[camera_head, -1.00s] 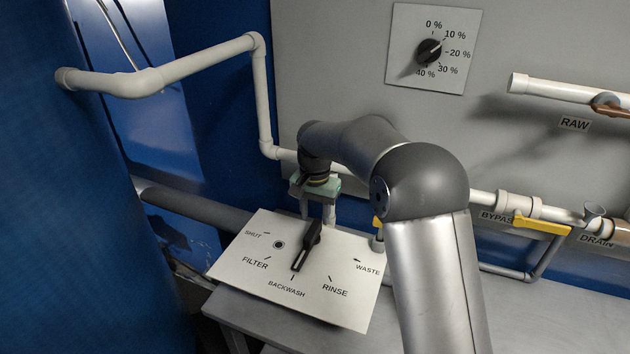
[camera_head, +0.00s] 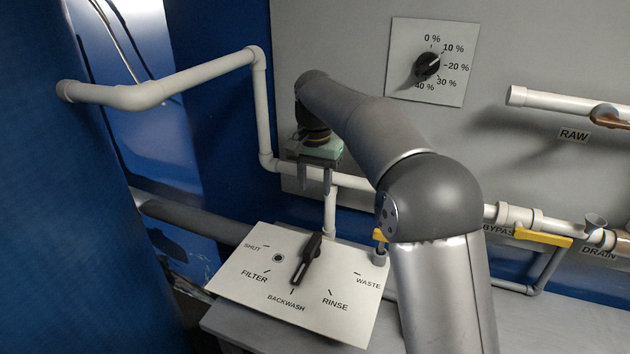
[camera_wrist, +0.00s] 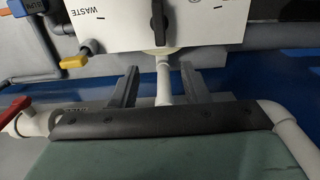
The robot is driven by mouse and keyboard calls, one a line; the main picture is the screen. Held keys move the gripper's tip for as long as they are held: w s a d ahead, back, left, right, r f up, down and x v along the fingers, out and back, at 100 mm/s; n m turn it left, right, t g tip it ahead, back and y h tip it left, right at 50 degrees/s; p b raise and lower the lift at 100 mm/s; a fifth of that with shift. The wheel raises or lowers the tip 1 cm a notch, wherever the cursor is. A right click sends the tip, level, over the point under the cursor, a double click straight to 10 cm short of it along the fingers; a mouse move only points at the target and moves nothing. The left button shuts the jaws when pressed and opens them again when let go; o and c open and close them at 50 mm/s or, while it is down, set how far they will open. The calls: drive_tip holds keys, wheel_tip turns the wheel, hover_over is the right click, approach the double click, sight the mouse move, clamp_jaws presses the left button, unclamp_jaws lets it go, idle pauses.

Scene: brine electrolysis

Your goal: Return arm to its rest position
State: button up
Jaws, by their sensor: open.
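My gripper (camera_head: 315,188) hangs at the end of my raised arm, above and behind the white selector panel, in front of the white pipe. Its two fingers point down, apart and empty. In the wrist view my gripper (camera_wrist: 157,88) also shows open, with a white vertical pipe (camera_wrist: 163,80) visible between the fingers. The selector panel (camera_head: 250,284) carries the labels SHUT, FILTER, BACKWASH, RINSE and WASTE. Its black handle (camera_head: 306,260) is clear of the fingers, with its long end toward BACKWASH.
A white pipe (camera_head: 200,66) runs at the left and behind my gripper. A percent dial (camera_head: 427,66) is on the grey wall. Yellow-handled valves (camera_head: 543,237) sit on the right pipe, near the BYPASS and DRAIN labels. A blue wall (camera_head: 60,220) stands close at left.

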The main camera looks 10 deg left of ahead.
drive_tip(key=s+d+f+n, duration=0.2)
drive_tip(key=s+d, duration=1.3)
drive_tip(key=d, duration=0.1)
drive_tip(key=s+d+f, duration=0.3)
drive_tip(key=s+f, duration=0.1)
drive_tip(key=s, duration=0.5)
drive_tip(key=s+d+f+n, duration=0.1)
drive_tip(key=s+d+f, duration=0.3)
drive_tip(key=s, duration=0.5)
drive_tip(key=shift+s+d+f, duration=0.15)
drive_tip(key=shift+f, duration=0.15)
drive_tip(key=shift+c, duration=0.3)
